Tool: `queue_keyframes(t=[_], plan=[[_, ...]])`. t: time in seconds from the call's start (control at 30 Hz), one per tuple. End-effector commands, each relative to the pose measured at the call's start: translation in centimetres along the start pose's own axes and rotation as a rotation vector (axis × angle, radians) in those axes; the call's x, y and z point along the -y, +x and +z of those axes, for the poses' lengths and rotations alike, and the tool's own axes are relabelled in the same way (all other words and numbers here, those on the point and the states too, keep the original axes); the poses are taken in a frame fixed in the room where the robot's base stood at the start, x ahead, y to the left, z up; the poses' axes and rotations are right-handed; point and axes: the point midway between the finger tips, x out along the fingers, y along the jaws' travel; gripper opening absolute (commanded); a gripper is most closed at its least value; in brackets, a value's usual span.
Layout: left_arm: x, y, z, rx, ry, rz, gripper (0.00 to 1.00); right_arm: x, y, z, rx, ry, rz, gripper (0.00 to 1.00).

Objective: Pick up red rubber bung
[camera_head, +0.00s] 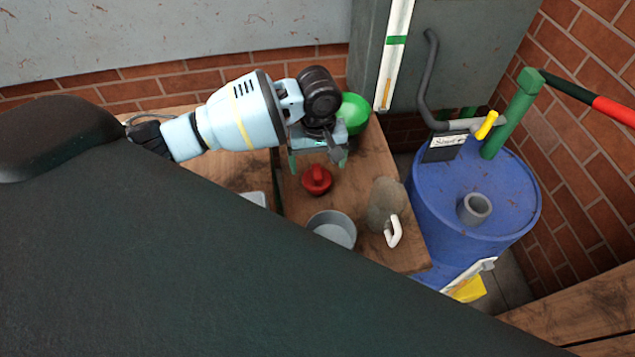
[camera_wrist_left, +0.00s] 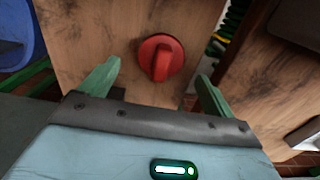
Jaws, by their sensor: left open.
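The red rubber bung (camera_head: 317,179) sits on the wooden table (camera_head: 294,199) in the head view, a round disc with a raised grip on top. It also shows in the left wrist view (camera_wrist_left: 161,57), beyond the fingertips and roughly between them. My left gripper (camera_head: 318,158) is open and empty, above and just behind the bung in the head view. Its two green fingers (camera_wrist_left: 155,82) stand wide apart in the left wrist view, and neither appears to touch the bung. My right gripper is not in view.
A grey round bowl (camera_head: 333,229) stands in front of the bung. A clear mug with a white handle (camera_head: 393,231) is to its right. A green ball-like object (camera_head: 354,112) is behind my gripper. A blue barrel (camera_head: 470,205) stands right of the table. A dark surface covers the lower left.

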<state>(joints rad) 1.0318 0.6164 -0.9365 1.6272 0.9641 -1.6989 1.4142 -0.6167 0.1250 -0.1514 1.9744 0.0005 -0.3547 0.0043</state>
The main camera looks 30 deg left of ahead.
Motion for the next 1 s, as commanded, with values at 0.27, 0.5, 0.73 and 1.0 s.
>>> queue_keyframes(t=[0.27, 0.5, 0.73, 1.0], plan=[[0.1, 1.5, 0.0, 0.0, -0.001, -0.002, 0.89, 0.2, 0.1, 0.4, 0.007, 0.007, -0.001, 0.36], [0.4, 4.7, 0.2, 0.001, -0.002, -0.005, 0.89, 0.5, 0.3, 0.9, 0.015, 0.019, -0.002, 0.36], [0.3, 6.4, 0.2, -0.001, 0.0, -0.001, 0.89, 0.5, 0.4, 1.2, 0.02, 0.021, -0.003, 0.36], [0.2, 6.3, 0.2, -0.001, 0.0, 0.0, 0.81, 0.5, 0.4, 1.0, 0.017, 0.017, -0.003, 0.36]])
